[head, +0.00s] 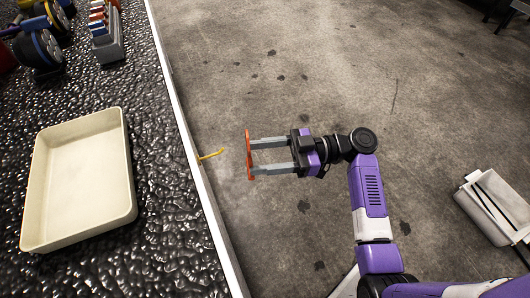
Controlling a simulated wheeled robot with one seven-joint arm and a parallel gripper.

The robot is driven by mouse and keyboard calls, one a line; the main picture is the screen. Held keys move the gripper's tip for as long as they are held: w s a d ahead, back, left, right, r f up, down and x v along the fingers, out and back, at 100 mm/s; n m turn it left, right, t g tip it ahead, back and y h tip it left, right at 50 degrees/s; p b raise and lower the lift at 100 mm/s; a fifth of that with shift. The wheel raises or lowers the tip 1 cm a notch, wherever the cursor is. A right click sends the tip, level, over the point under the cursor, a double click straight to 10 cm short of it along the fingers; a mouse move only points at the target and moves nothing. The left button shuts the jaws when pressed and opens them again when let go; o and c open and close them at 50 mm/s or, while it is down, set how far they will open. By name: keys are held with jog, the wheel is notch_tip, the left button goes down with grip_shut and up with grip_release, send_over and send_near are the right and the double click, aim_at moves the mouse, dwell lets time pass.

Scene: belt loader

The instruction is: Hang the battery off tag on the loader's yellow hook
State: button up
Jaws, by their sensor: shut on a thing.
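The yellow hook (211,155) sticks out to the right from the pale side edge of the loader's dark bed. Nothing hangs on it. My gripper (250,157) is just right of the hook, its two grey fingers pointing left. It is shut on an orange-red tag (249,147), seen nearly edge-on across the fingertips. The tag's printed face and any hole in it cannot be made out. A gap shows between tag and hook in this view; their difference in height cannot be told.
A cream tray (127,190) lies on the loader's rough black bed (165,215). A grey rack with coloured items (108,48) and blue-and-black wheels (40,48) stand at upper left. A white bin (498,205) is on the floor at right. The concrete floor around my gripper is clear.

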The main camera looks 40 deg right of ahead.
jog(key=w+a+f, duration=0.1)
jog(key=w+a, duration=0.1)
jog(key=a, duration=0.5)
jog(key=shift+w+a+f, duration=0.2)
jog(key=shift+w+a, duration=0.05)
jog(key=shift+a, duration=0.15)
dwell(0.6)
dwell(0.6)
jog(key=o, duration=1.4)
jog(key=shift+o, duration=0.2)
jog(key=v, duration=0.7)
jog(key=shift+s+d+p, duration=0.2)
jog(key=shift+d+p, duration=0.1)
jog(key=shift+p, duration=0.1)
